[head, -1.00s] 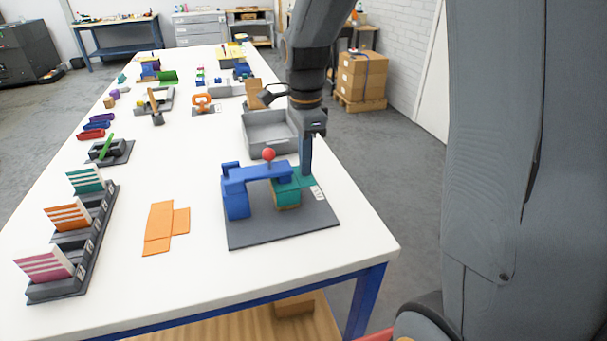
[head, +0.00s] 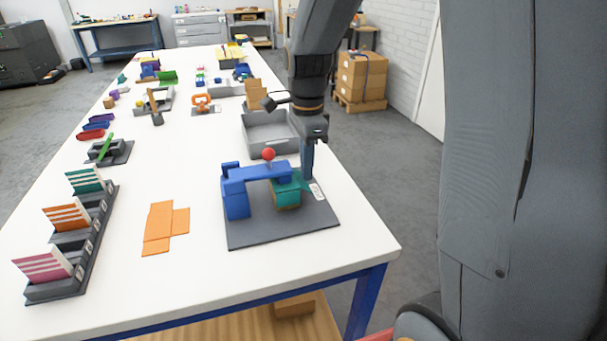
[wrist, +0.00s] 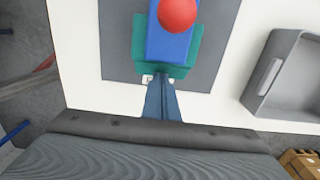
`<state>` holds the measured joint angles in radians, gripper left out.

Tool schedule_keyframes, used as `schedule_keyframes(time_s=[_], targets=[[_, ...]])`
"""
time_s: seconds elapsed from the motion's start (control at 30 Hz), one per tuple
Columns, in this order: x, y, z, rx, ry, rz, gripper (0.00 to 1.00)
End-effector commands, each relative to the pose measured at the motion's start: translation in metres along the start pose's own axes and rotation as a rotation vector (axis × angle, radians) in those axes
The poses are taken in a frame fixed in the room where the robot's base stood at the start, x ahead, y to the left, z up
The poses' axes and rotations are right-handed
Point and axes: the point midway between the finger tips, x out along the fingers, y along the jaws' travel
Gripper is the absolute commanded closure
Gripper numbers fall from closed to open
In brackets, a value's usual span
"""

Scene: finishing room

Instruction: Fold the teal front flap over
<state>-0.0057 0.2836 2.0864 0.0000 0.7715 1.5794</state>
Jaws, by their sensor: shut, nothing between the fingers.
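A teal piece (head: 286,193) sits on a small block on a dark grey base plate (head: 270,236), under a blue clamp arm (head: 255,172) with a red knob (head: 268,154). In the wrist view, teal (wrist: 137,45) shows on both sides of the blue arm and across its end. My gripper (head: 308,177) is shut and empty, pointing down at the right end of the teal piece. In the wrist view, its fingertips (wrist: 162,80) are at the teal edge; I cannot tell whether they touch. The blue arm and my fingers hide part of the teal, so the front flap's exact angle is unclear.
An open grey tray (head: 268,135) stands behind the fixture. A flat orange blank (head: 163,228) lies to its left, with a card rack (head: 70,285) farther left. A white label (head: 318,191) is on the plate's right side. White table in front is clear.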

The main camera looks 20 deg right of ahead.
Motion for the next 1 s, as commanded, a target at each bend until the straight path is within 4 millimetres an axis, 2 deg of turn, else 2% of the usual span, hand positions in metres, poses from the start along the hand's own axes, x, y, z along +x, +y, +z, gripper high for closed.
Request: schedule_keyframes(time_s=[1.0], targets=[[0.014, 0.001, 0.005, -0.001, 0.000, 0.002, 1.00]])
